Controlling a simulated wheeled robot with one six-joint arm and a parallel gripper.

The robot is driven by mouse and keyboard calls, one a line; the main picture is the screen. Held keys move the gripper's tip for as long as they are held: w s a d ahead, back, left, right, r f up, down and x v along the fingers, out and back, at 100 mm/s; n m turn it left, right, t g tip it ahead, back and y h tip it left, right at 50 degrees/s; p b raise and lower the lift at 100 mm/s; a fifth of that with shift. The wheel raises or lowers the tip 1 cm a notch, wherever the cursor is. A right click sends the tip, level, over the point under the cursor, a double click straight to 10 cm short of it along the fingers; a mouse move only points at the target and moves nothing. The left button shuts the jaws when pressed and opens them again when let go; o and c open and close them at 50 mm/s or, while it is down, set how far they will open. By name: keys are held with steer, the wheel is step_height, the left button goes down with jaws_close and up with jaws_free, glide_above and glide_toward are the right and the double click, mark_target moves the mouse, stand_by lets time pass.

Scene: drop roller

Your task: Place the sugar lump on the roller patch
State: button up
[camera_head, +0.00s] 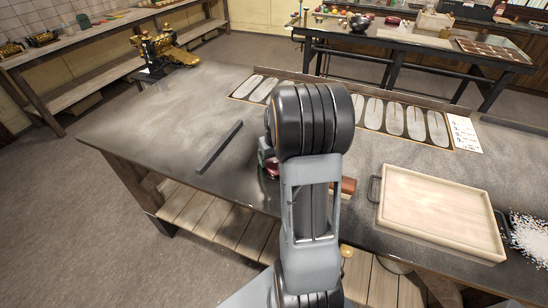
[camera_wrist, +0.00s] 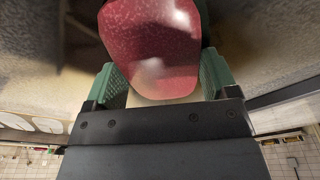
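The sugar lump is a glossy red, speckled block (camera_wrist: 155,45) in the wrist view. It fills the space between the two green fingers of my gripper (camera_wrist: 165,85), which touch its sides. In the head view only a small red part of the lump (camera_head: 271,167) shows beside my arm, low over the near part of the dark worktable (camera_head: 190,110). My arm hides most of my gripper there. A brass roller machine (camera_head: 165,48) stands at the table's far left corner. I cannot make out a marked roller patch.
A dark bar (camera_head: 219,147) lies left of my arm. A pale wooden tray (camera_head: 435,208) sits to the right, beside white grains (camera_head: 530,238). A brown cylinder (camera_head: 348,186) is partly behind my arm. A mould board (camera_head: 400,118) lies at the back. The table's left part is mostly clear.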

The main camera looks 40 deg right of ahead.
steer(key=o, duration=0.3)
steer(key=shift+o, duration=0.2)
steer(key=shift+r, duration=0.65)
step_height(320, 180, up, 10)
steer(key=s, duration=0.2)
steer(key=s+a+n, duration=0.1)
steer(key=s+a, duration=0.2)
steer(key=a, duration=0.4)
steer(key=s+a+n+t, duration=0.1)
steer(key=s+a, duration=0.3)
steer(key=a, duration=0.2)
steer(key=s+a+r+n+t, duration=0.1)
steer(key=s+a, duration=0.3)
steer(key=a, duration=0.3)
steer(key=shift+a, duration=0.35)
